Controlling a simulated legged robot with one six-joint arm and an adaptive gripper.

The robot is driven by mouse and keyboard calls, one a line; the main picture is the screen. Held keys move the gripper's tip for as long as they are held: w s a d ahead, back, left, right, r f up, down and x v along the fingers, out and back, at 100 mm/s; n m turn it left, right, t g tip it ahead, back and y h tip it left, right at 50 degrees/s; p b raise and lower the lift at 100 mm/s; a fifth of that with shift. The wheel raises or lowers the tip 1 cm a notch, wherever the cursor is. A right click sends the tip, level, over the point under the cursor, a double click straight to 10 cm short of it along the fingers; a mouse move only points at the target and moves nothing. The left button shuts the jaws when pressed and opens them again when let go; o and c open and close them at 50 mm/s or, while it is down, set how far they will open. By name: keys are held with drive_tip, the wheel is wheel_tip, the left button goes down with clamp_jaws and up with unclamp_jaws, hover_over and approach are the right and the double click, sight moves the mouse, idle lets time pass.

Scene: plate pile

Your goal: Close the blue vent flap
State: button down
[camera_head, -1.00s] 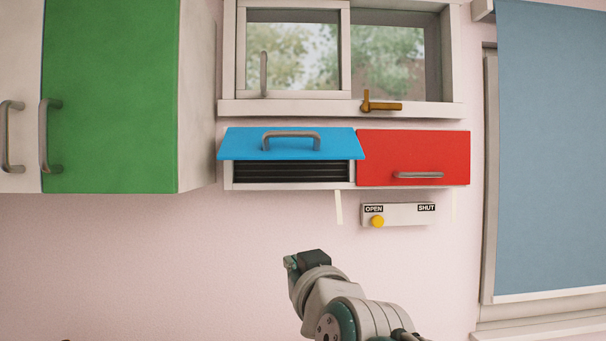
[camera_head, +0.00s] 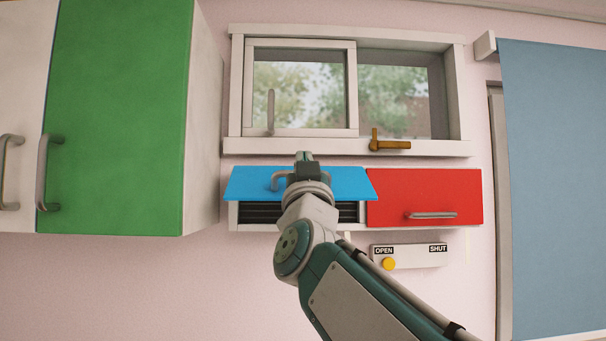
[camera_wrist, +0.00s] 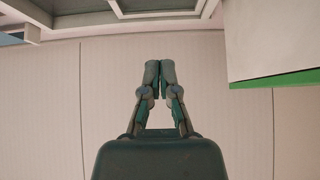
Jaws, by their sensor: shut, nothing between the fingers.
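The blue vent flap (camera_head: 345,182) is on the wall below the window and tilts outward, with a grey handle (camera_head: 274,182) on it. Dark slats (camera_head: 260,213) show beneath its lower edge, so it stands open. My gripper (camera_head: 303,157) is in front of the flap in the head view, pointing up, and hides its middle and part of the handle. I cannot tell whether it touches the flap. In the wrist view, the gripper's fingertips (camera_wrist: 160,68) are together with nothing between them.
A red panel (camera_head: 425,190) with a handle adjoins the flap on the right. Below it is an OPEN/SHUT slider (camera_head: 410,257), its yellow knob (camera_head: 389,264) near OPEN. A green cabinet door (camera_head: 118,110) is at left, a window (camera_head: 300,95) above, a blue blind (camera_head: 555,180) at right.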

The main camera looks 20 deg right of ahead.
drive_tip(key=w, duration=0.3)
drive_tip(key=w+d, duration=0.1)
drive_tip(key=w, duration=0.1)
drive_tip(key=shift+f, duration=0.3)
drive_tip(key=shift+d, duration=0.15)
idle(0.4)
drive_tip(key=shift+f, duration=0.1)
drive_tip(key=shift+w+f+t, duration=0.1)
drive_tip(key=shift+f+t, duration=0.3)
